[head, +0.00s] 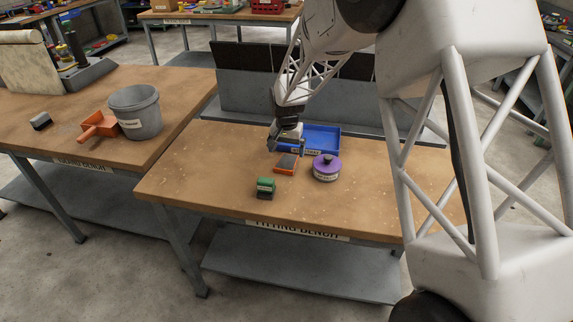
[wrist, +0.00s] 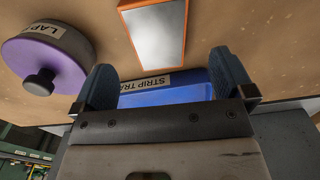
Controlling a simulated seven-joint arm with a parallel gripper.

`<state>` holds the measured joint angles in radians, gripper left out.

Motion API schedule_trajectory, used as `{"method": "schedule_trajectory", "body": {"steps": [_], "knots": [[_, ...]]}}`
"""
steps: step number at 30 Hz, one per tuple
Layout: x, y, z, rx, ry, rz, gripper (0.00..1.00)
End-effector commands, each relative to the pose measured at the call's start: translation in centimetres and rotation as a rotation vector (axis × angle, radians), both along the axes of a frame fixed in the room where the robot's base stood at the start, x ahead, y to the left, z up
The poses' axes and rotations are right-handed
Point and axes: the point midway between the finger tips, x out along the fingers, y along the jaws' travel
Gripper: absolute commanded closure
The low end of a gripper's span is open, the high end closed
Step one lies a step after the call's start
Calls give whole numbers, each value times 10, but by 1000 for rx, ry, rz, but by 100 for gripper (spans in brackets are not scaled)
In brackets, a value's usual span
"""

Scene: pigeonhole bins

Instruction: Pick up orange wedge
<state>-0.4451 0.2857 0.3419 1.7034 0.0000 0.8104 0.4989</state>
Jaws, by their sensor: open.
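The orange wedge (head: 286,169) lies on the fitting bench in the head view, with a grey sloping top face and orange sides. In the wrist view the wedge (wrist: 156,35) shows at the top centre, beyond the fingertips and roughly between their lines, cut by the frame edge. My gripper (head: 286,151) is just above and behind the wedge in the head view. In the wrist view my gripper (wrist: 165,72) has its two blue-grey fingers wide apart with nothing between them. The fingers appear clear of the wedge; their exact height is hard to tell.
A purple-lidded round tin (head: 326,170) stands right of the wedge. A green block (head: 265,187) stands in front left. A blue strip tray (head: 320,139) lies behind, before a grey upright panel (head: 245,92). The bench's left and front areas are clear.

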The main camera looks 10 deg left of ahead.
Motion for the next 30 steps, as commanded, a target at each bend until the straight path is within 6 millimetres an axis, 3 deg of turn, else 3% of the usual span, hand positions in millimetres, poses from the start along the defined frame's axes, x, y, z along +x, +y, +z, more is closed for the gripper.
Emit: {"method": "schedule_trajectory", "body": {"steps": [8, 21, 30], "knots": [[-1, 0, -6, -1, 1, 0, 0], [-1, 0, -48, 0, 0, 0, 0], [-1, 0, -52, 0, 0, 0, 0]]}}
